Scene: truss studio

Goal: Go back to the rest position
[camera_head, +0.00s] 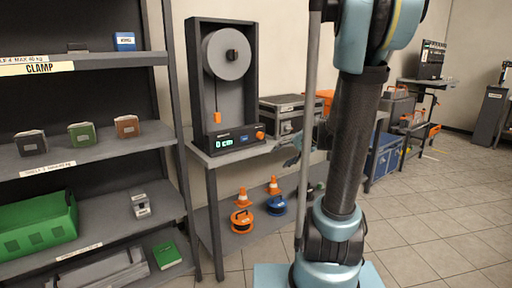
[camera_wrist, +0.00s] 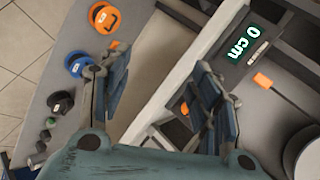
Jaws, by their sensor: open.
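My gripper (camera_wrist: 162,98) shows in the wrist view with its two blue finger pads wide apart and nothing between them. In the head view a small part of my gripper (camera_head: 291,161) shows left of my arm, by the edge of the bench; the rest is hidden behind the arm. The measuring device (camera_head: 224,90) stands on the grey bench (camera_head: 213,163), with a round grey disc, a hanging orange weight and a display reading 0 cm. The display (camera_wrist: 240,43) also shows in the wrist view, beyond the right finger.
Shelves (camera_head: 90,148) with small boxes and a green crate (camera_head: 38,228) stand at left. Orange cones (camera_head: 243,198) and orange and blue reels sit on the lower bench shelf. Grey cases (camera_head: 290,108) stand behind. The tiled floor (camera_head: 440,215) at right is clear.

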